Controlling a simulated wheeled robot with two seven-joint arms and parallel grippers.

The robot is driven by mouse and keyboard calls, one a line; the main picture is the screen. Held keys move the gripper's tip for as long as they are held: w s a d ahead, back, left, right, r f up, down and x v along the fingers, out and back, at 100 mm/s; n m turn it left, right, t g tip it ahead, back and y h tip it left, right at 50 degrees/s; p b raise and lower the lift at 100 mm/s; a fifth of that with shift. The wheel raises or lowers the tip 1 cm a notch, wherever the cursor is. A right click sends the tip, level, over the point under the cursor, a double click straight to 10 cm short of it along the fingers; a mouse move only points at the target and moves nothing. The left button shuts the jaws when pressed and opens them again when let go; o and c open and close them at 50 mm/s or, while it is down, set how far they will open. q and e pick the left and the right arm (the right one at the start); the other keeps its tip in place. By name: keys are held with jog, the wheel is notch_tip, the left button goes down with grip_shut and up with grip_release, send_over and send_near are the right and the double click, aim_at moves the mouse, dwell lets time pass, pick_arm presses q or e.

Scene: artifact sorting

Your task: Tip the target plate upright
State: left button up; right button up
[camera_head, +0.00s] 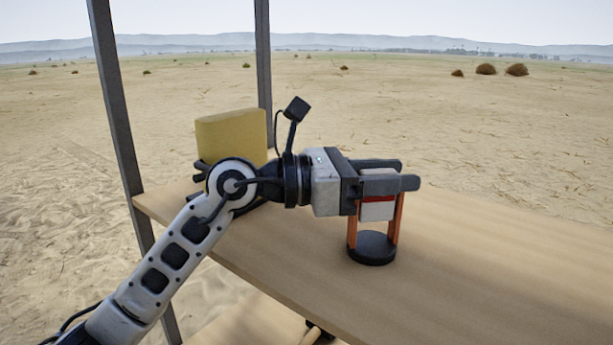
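A white plate with a red band (377,210) stands upright between the orange posts of a small stand with a round black base (371,249). My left gripper (388,174) reaches in from the left at the plate's upper part. One dark finger is on the far side and one on the near side, with a pale surface between them. I cannot tell whether the fingers press on the plate. The near finger hides part of the plate. My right gripper is not in view.
A yellow block-like object (231,136) stands at the back left of the wooden table (480,265), partly behind my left arm. Dark metal posts (118,110) rise at the table's left and back edges. The table's right side is clear.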

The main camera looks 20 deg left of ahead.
pick_arm(q)
jog(key=b+v, duration=0.3)
jog(key=v, duration=1.2)
jog(key=shift+a, duration=0.25)
jog(key=shift+s, duration=0.1)
